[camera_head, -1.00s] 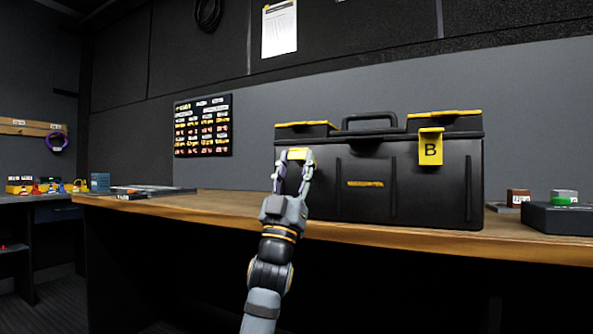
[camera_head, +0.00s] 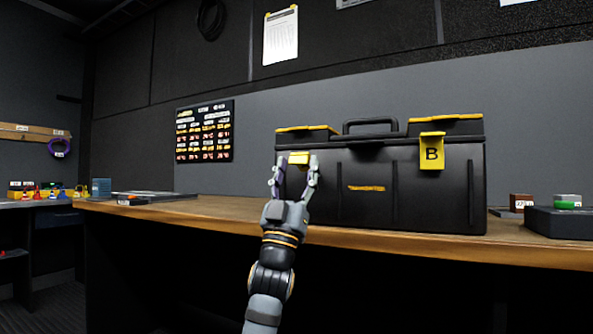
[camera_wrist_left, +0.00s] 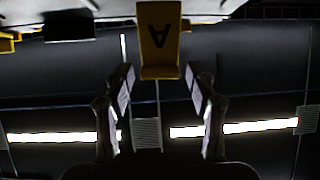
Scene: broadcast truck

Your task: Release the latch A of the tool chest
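The black tool chest (camera_head: 365,195) stands upright on the wooden bench with its lid down. Its yellow latch A (camera_head: 299,158) is on the left of the front and is partly hidden by my left gripper. In the left wrist view latch A (camera_wrist_left: 158,40) hangs down with its letter upside down. My left gripper (camera_head: 295,165) is open in front of it, one finger to each side. In the left wrist view the fingers (camera_wrist_left: 160,82) are apart, with nothing gripped between them. Latch B (camera_head: 431,152) is a yellow flap at the right of the front. My right gripper is not in view.
The wooden bench (camera_head: 230,207) is clear to the left of the chest, up to a flat dark item (camera_head: 155,193). A dark box (camera_head: 558,222) and small blocks stand to the right. A handle (camera_head: 370,126) tops the chest.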

